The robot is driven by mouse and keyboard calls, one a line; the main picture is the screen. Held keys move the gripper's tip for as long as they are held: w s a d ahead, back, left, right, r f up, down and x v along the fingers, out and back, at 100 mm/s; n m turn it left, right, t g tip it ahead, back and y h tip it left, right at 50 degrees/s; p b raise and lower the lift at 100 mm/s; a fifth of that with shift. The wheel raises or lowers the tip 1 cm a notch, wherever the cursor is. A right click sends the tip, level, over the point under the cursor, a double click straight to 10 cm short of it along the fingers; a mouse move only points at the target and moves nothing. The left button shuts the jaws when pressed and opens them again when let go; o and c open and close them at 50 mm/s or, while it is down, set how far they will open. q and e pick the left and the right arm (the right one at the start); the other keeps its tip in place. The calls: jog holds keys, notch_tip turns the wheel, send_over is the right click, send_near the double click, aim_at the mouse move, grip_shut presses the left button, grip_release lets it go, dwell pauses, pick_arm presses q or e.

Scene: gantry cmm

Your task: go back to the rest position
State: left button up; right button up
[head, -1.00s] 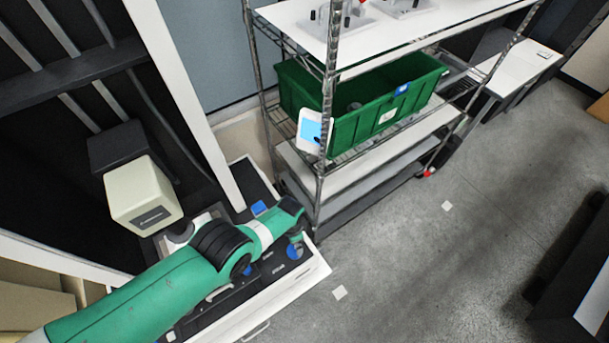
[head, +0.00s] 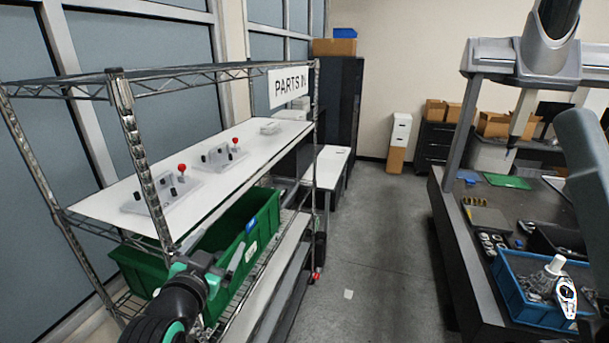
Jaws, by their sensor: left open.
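My left gripper (head: 218,264) reaches in from the bottom left on its dark and green wrist. It is open, with nothing seen between its fingers. It is in front of the green bin on the wire shelf, and the picture does not show whether it touches the bin. A teal-grey arm link of mine runs down the right edge of the head view. My right gripper is not in view.
A wire rack holds a white shelf (head: 250,150) with clear fixtures and red knobs, above the green bin (head: 240,220). Right, a dark measuring table (head: 450,230) carries a blue crate (head: 515,310) with parts.

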pick_arm(q)
jog(key=s+r+n+t, duration=0.1)
jog(key=s+r+t, duration=0.2)
jog(key=s+r, duration=0.55)
jog(key=s+r+t, duration=0.3)
jog(key=r+t, duration=0.1)
jog(key=r, duration=0.9)
jog(key=s+r+n+t, duration=0.1)
jog(key=s+r+t, duration=0.1)
jog(key=s+r, duration=0.2)
jog(key=s+r+n+t+h, duration=0.1)
jog(key=s+r, duration=0.4)
jog(key=s, duration=0.6)
jog(key=shift+t, duration=0.8)
jog(key=shift+r, duration=0.1)
